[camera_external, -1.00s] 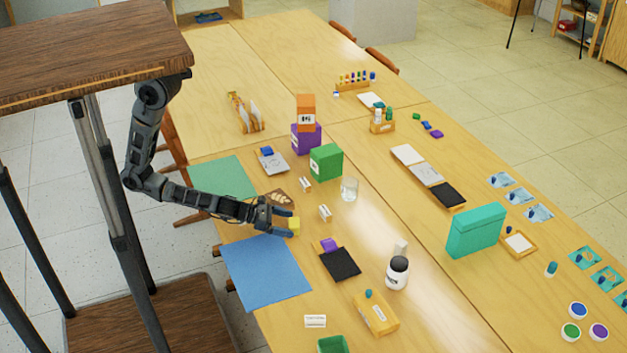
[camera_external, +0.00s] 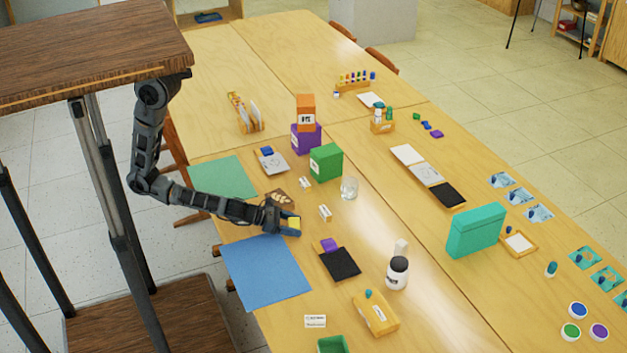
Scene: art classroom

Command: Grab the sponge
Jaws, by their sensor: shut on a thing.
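A small yellow sponge (camera_external: 294,223) is at the left edge area of the wooden table, just above the blue sheet. My gripper (camera_external: 291,225) is around it, with a dark finger on either side, and is shut on it. The fingers hide part of the sponge. I cannot tell whether the sponge touches the table or is held slightly above it.
A blue sheet (camera_external: 266,273) lies below my gripper and a green sheet (camera_external: 222,178) behind it. A small white block (camera_external: 325,213), a clear glass (camera_external: 349,187) and a green box (camera_external: 326,162) stand nearby. A black pad (camera_external: 340,263) lies to the lower right.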

